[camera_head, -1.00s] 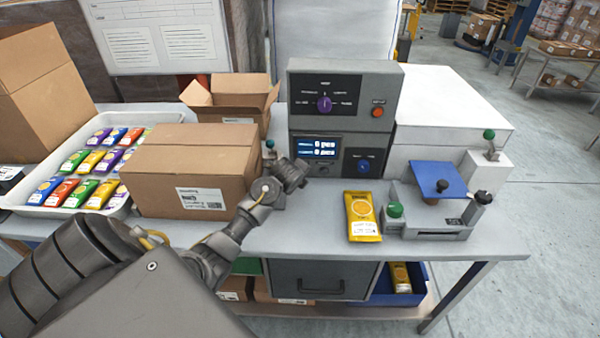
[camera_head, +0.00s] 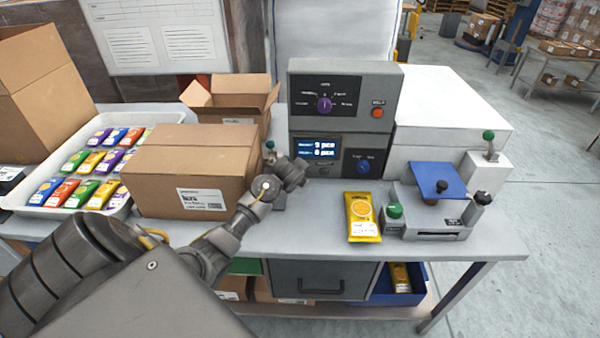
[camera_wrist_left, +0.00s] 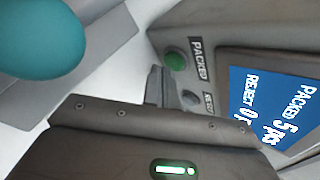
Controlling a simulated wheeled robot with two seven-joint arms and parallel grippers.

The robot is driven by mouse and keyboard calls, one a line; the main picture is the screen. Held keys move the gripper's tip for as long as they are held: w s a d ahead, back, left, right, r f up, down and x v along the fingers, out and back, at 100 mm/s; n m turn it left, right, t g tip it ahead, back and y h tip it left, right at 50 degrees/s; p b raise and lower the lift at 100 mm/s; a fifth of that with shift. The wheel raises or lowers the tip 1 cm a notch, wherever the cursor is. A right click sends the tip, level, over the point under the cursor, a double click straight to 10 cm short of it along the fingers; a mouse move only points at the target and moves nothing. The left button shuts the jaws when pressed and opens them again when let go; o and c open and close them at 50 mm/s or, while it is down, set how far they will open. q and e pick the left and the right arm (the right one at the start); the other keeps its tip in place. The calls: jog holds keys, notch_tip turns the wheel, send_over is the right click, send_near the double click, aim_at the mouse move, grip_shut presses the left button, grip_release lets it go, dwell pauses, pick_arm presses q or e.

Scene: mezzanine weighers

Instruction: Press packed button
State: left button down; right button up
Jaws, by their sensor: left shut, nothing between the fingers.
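The green button (camera_wrist_left: 174,62) labelled PACKED shows in the left wrist view, on the dark panel left of a blue display (camera_wrist_left: 275,108). The display reads PACKED 5 pcs and a reject count of 0. A grey button (camera_wrist_left: 190,98) sits below the green one. My left gripper (camera_wrist_left: 156,88) is shut and empty, its tip close to both buttons; I cannot tell whether it touches either. In the head view my left gripper (camera_head: 303,164) is at the left side of the counter unit (camera_head: 341,172), and the green button cannot be made out there. My right gripper is not in view.
A closed carton (camera_head: 190,165) stands left of my gripper, with a tray (camera_head: 120,208) of coloured packets beyond. A yellow packet (camera_head: 362,217) lies on the bench, left of a device with a blue plate (camera_head: 440,178). A teal knob (camera_wrist_left: 40,38) is near the wrist camera.

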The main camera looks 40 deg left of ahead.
pick_arm(q)
jog(key=shift+w+a, duration=0.25)
jog(key=shift+w, duration=0.1)
dwell(0.7)
jog(key=shift+r, duration=0.1)
jog(key=shift+s+d+p, duration=0.35)
jog(key=shift+s+p, duration=0.15)
jog(key=shift+p, duration=0.15)
jog(key=shift+s+d, duration=0.15)
jog(key=shift+s, duration=0.05)
jog(key=shift+s+d+p, duration=0.3)
jog(key=shift+s+p, duration=0.15)
jog(key=shift+s+d+p, duration=0.4)
jog(key=shift+s+d, duration=0.15)
jog(key=shift+s, duration=0.2)
jog(key=shift+s+d, duration=0.65)
jog(key=shift+s, duration=0.15)
